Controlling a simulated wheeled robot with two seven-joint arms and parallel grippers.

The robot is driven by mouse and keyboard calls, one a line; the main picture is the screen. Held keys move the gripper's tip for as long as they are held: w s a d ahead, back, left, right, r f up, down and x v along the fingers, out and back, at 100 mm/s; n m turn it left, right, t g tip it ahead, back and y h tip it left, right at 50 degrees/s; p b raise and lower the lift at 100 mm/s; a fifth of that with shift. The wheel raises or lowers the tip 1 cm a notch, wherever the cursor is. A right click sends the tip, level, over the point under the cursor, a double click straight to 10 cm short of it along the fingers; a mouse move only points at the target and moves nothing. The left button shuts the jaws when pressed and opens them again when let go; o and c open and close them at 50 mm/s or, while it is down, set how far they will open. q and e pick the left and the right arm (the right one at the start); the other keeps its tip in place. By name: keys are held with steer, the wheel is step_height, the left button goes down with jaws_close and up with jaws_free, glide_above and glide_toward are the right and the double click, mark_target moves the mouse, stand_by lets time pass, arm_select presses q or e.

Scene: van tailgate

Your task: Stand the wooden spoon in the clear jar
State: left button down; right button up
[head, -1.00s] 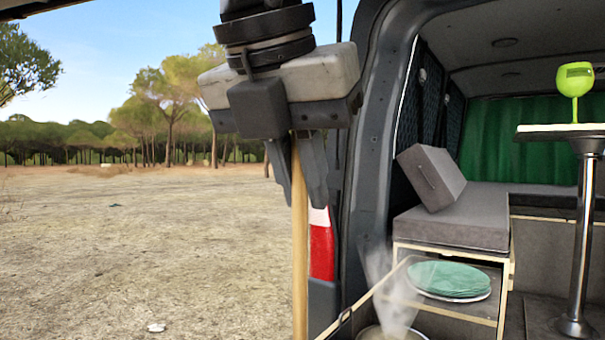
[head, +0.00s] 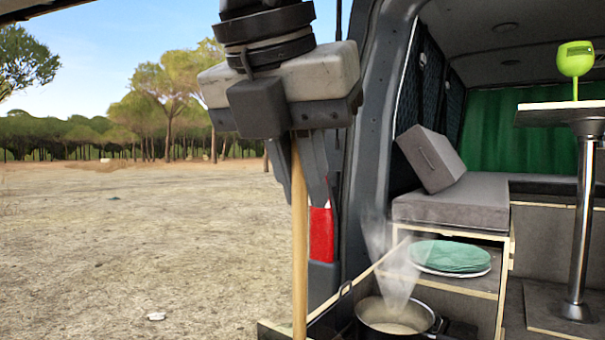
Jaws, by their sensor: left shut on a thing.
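My left gripper (head: 299,190) hangs in the upper middle of the head view, pointing down. It is shut on the wooden spoon (head: 299,260), whose pale handle hangs upright below the fingers. The spoon's lower end runs past the bottom edge of the picture, so its tip is hidden. The clear jar is not in view. My right gripper is not in view.
A steaming pot (head: 396,318) stands at the lower middle, right of the spoon. Green plates (head: 450,256) lie on a shelf behind it. Open sandy ground lies left.

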arm_select(q)
steer(key=c, duration=1.4)
jaws_free()
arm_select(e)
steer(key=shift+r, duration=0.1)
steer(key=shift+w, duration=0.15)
arm_select(q)
steer(key=shift+r, duration=0.1)
steer(key=p+v, duration=0.2)
steer(key=v, duration=1.3)
steer(key=shift+s+r, duration=0.2)
steer(key=shift+r, duration=0.15)
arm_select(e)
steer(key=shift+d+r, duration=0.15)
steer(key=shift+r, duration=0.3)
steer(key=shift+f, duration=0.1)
